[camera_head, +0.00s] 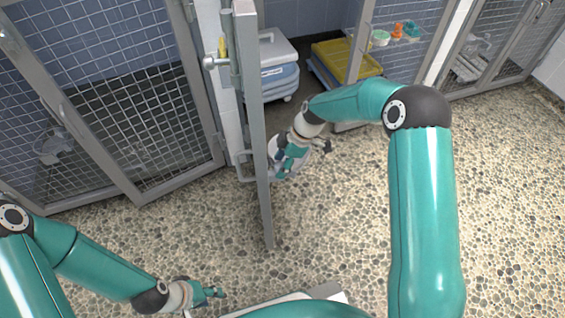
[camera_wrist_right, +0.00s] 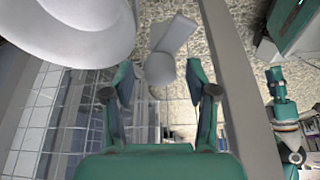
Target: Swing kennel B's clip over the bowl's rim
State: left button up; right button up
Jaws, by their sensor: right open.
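The pale bowl (camera_wrist_right: 65,25) fills the upper left of the right wrist view, only partly in frame. In the head view it shows as a pale patch (camera_head: 273,147), partly hidden by my right gripper. A grey clip-like bar with a rounded end (camera_wrist_right: 172,45) lies ahead of and between my right fingers. My right gripper (camera_wrist_right: 158,80) is open, with a finger on either side of the rounded end; contact cannot be told. In the head view my right gripper (camera_head: 284,168) is beside the open kennel door. My left gripper (camera_head: 212,293) is low at left, away from the bowl.
The open door (camera_head: 252,120) stands edge-on beside my right gripper. A closed mesh kennel (camera_head: 130,110) is at left. A blue-and-white container (camera_head: 278,75) and a yellow-topped crate (camera_head: 345,58) are behind. The pebbled floor (camera_head: 340,210) is clear.

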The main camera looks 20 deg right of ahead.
jog(key=c, duration=1)
jog(key=shift+d, duration=0.2)
grip_shut()
jog(key=shift+a, duration=0.15)
